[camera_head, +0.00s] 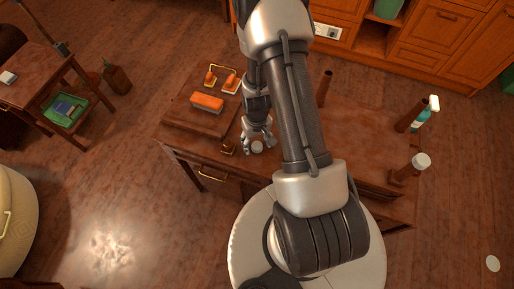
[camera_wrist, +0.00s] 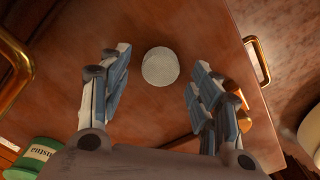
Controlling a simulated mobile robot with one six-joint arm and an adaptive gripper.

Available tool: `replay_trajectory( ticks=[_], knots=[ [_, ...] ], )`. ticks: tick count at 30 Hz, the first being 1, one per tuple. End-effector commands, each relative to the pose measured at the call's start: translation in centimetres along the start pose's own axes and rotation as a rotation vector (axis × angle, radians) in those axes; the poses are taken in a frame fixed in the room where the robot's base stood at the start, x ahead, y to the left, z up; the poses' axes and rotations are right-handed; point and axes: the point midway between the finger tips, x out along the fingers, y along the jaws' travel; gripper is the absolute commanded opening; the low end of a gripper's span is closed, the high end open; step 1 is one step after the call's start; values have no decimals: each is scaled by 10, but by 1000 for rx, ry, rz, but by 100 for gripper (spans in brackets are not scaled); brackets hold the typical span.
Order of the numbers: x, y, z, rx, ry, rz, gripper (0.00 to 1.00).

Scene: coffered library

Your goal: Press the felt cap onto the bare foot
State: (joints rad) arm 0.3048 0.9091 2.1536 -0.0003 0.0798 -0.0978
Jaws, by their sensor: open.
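The felt cap (camera_wrist: 160,66) is a pale round disc lying on the brown wooden top. It also shows in the head view (camera_head: 257,147), near the front edge. My gripper (camera_head: 258,140) is open above it, fingers pointing down. In the wrist view my gripper (camera_wrist: 155,85) has one finger on each side of the cap, apart from it. Wooden legs stand up on the right: a back leg (camera_head: 325,88) and a right leg (camera_head: 410,116) show no pale cap. A front right leg (camera_head: 404,174) bears a white cap (camera_head: 421,160). My arm may hide another leg.
An orange-topped block (camera_head: 207,102) and two orange-and-brass items (camera_head: 229,84) lie on a raised board at the left. A small dark-and-brass object (camera_head: 228,147) sits left of the cap. A spray bottle (camera_head: 421,119) stands by the right leg. A white disc (camera_head: 492,263) lies on the floor.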

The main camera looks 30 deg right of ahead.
Motion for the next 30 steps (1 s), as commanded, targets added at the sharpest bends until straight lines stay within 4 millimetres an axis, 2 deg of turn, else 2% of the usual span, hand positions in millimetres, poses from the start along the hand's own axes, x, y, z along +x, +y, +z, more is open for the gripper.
replay_trajectory(
  ticks=[2,8,23,30],
  knots=[
    [9,0,0,0,0,0,57],
    [8,0,-1,0,2,0,57],
    [8,0,0,0,1,0,25],
    [8,0,0,0,1,0,23]
  ],
)
